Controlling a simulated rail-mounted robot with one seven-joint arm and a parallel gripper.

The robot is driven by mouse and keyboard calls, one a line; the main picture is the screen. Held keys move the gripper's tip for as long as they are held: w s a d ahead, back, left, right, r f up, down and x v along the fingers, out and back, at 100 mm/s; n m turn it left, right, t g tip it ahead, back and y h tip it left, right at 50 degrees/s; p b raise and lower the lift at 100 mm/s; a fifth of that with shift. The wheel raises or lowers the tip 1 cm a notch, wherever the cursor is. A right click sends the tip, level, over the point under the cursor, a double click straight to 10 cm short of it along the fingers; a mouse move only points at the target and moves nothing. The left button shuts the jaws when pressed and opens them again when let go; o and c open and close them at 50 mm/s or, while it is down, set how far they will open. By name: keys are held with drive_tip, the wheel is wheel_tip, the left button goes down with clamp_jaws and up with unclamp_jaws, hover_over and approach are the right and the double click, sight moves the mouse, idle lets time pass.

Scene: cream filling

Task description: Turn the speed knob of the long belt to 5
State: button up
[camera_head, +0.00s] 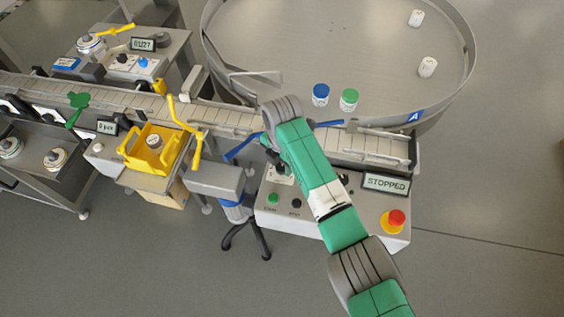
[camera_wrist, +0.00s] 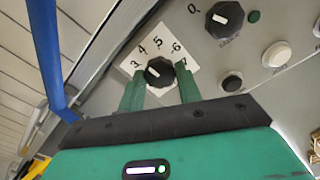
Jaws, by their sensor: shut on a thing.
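The speed knob (camera_wrist: 160,73) is black with a white pointer mark and sits on a white dial plate (camera_wrist: 165,47) numbered around its edge, with 3 to 7 readable in the wrist view. The pointer mark lies on the knob's left side, roughly toward 3; its exact setting is hard to read. My gripper (camera_wrist: 158,79) has its two green fingers on either side of the knob, shut on it. In the head view my arm mostly hides the knob, and part of the white plate (camera_head: 281,176) shows. The long belt (camera_head: 232,119) runs behind the panel.
The control panel (camera_head: 325,222) holds a green button (camera_head: 272,198), a black button (camera_head: 296,203), a red emergency stop (camera_head: 396,218) and a display (camera_head: 386,184) reading STOPPED. A second black knob (camera_wrist: 224,18) is close by. A blue guide rail (camera_wrist: 48,55) passes left of my gripper.

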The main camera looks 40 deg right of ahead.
sight(282, 167)
drive_tip(key=shift+r+p, duration=0.1)
drive_tip(key=shift+p, duration=0.2)
drive_tip(key=m+p, duration=0.2)
drive_tip(key=m, duration=0.1)
drive_tip(key=shift+r, duration=0.1)
drive_tip(key=shift+m+p, duration=1.1)
drive_tip(key=shift+m, duration=1.2)
drive_tip(key=o, duration=1)
wheel_tip(282, 167, up, 8)
drive_tip(key=shift+f+p, duration=0.2)
drive_tip(key=shift+p, duration=0.65)
